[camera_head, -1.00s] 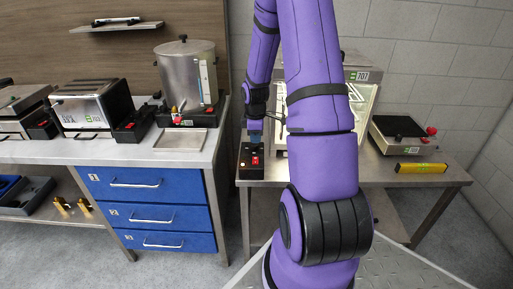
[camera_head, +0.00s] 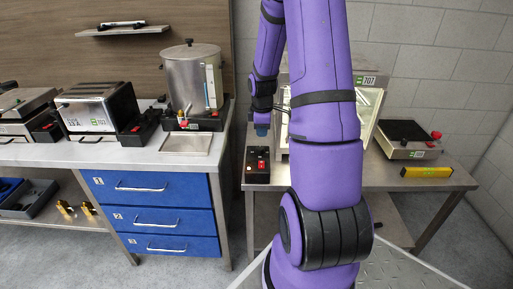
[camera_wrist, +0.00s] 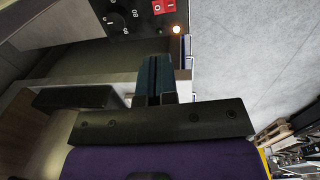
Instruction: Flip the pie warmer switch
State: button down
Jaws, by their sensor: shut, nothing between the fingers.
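The pie warmer (camera_head: 366,106) is the glass-fronted metal unit on the right table, largely hidden behind my arm. Its black control box (camera_head: 258,178) sits at the table's left front, with a red rocker switch (camera_head: 262,165) on top. The wrist view shows the red switch (camera_wrist: 163,6) at the top edge, a numbered black dial (camera_wrist: 122,18) beside it and a small glowing lamp (camera_wrist: 176,29). I cannot tell which side of the rocker is pressed. My gripper (camera_head: 262,131) is shut and empty, above and apart from the switch; its fingers (camera_wrist: 156,75) point toward the box.
A flat hotplate-like appliance (camera_head: 407,140) and a yellow level (camera_head: 427,172) stand on the right of the table. The left counter holds an urn (camera_head: 192,78), a toaster (camera_head: 98,105) and other appliances, above blue drawers (camera_head: 150,187). A gap separates counter and table.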

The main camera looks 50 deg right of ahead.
aim_at(262, 162)
jog(key=shift+s+d, duration=0.1)
jog(key=shift+s, duration=0.05)
jog(key=f, duration=0.4)
jog(key=d+f, duration=0.1)
jog(key=f, duration=0.4)
jog(key=w+f, duration=0.1)
jog(key=f, duration=0.3)
jog(key=shift+w+d+f, duration=0.1)
jog(key=shift+d+f, duration=0.05)
jog(key=shift+f, duration=0.25)
